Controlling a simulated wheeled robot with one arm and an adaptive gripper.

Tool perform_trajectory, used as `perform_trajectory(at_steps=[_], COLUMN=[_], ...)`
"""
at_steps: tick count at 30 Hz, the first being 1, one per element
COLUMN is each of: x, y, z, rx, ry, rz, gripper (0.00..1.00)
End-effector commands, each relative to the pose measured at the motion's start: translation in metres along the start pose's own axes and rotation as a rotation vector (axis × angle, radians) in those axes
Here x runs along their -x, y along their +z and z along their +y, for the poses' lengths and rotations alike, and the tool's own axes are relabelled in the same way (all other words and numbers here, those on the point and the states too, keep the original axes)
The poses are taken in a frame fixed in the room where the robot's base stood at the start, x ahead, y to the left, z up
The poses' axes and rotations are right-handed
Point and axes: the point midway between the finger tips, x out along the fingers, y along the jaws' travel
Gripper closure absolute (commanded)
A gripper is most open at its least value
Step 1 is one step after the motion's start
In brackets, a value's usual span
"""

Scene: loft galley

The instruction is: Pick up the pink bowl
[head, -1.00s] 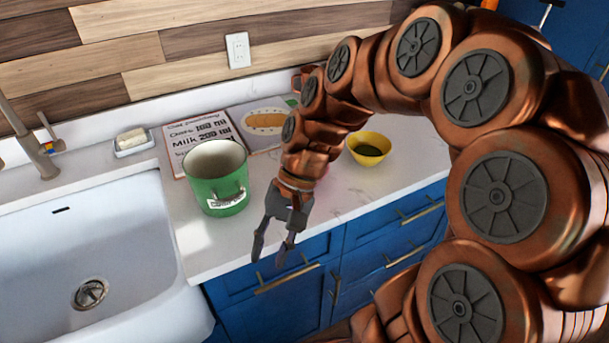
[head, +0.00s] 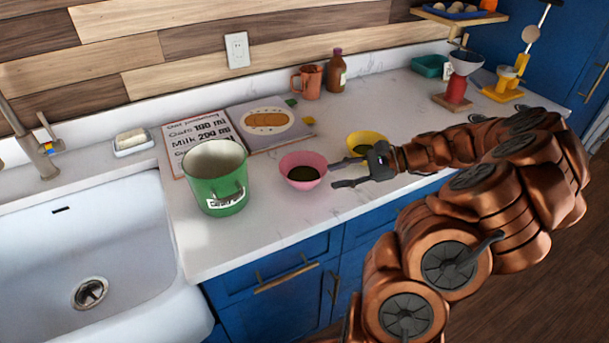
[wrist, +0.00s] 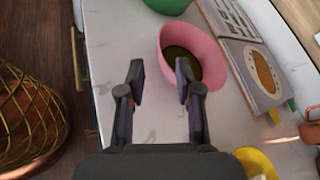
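The pink bowl (head: 303,170) stands upright on the white counter, between the green pot and the yellow bowl, with something dark inside. In the wrist view the pink bowl (wrist: 194,56) lies just ahead of the fingertips. My gripper (head: 340,174) is to the right of the bowl, its two fingers pointing left toward it. In the wrist view my gripper (wrist: 159,80) is open and empty, with a clear gap between the fingers. The fingertips look close to the bowl's near rim; I cannot tell whether they touch it.
The green pot (head: 215,185) stands left of the pink bowl. The yellow bowl (head: 372,143) is right behind my gripper. An open recipe book (head: 270,128) lies behind. A mug (head: 307,82) and a bottle (head: 337,72) stand at the back. The sink (head: 75,235) is at left.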

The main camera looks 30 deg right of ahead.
Motion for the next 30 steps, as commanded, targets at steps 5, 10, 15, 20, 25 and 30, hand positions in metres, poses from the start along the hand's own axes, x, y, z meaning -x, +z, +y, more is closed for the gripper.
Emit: perform_trajectory(at_steps=[5, 10, 15, 20, 25, 30], x=[-0.015, -0.027, -0.042, -0.065, -0.077, -0.076], y=[0.001, 0.001, 0.001, 0.003, 0.001, 0.000], z=[-0.001, 0.000, -0.001, -0.001, -0.001, 0.000], rx=[-0.006, -0.004, -0.004, -0.004, -0.003, -0.002], ry=[-0.002, -0.002, -0.002, 0.000, -0.002, -0.002], rz=[-0.004, -0.003, -0.002, -0.007, -0.002, -0.001], gripper=[0.66, 0.66, 0.66, 0.66, 0.66, 0.66])
